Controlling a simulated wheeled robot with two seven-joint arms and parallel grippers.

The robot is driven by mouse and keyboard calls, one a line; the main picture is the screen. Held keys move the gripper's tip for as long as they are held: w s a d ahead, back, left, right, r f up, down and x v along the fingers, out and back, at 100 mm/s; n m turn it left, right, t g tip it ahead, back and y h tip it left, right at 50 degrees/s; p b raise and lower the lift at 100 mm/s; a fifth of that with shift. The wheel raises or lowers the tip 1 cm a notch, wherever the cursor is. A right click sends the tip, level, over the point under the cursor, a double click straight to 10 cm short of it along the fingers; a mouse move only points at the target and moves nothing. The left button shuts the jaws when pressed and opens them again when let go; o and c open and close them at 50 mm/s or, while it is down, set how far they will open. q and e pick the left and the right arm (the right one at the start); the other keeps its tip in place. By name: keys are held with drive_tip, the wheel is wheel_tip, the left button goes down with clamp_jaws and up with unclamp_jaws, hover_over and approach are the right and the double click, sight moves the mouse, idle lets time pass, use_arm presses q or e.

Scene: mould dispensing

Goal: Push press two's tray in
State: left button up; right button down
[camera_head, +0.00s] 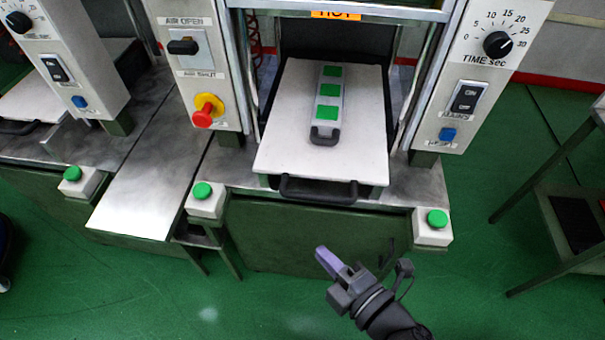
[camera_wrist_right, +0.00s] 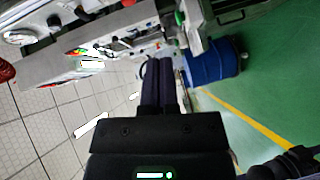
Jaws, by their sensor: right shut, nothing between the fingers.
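The press's tray (camera_head: 273,145) is a pale flat plate that sticks out toward me from between the press's uprights. A dark handle (camera_head: 318,192) runs along its front edge. A mould (camera_head: 327,108) with several green squares and its own dark handle lies on the tray. My right gripper (camera_head: 325,262) is shut and empty, in front of and below the tray handle, apart from it. Its closed fingers also show in the right wrist view (camera_wrist_right: 160,85). My left gripper is in neither view.
Green buttons on white boxes stand at the press's front left (camera_head: 205,199) and front right (camera_head: 433,227). A red knob (camera_head: 207,110) is on the left panel, a timer dial (camera_head: 497,44) on the right. Another press (camera_head: 75,60) stands left. A dark rack (camera_head: 570,215) stands right.

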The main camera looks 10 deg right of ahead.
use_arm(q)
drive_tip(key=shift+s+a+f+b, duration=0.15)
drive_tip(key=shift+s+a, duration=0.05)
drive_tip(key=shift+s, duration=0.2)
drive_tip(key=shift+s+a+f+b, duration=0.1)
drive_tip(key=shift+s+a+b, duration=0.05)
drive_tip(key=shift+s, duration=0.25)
use_arm(e)
drive_tip(key=w+d+x, duration=0.1)
drive_tip(key=d+x, duration=0.1)
drive_tip(key=x, duration=1)
drive_tip(key=shift+w+f, duration=0.15)
drive_tip(key=shift+f, duration=0.25)
drive_tip(key=shift+w, duration=0.1)
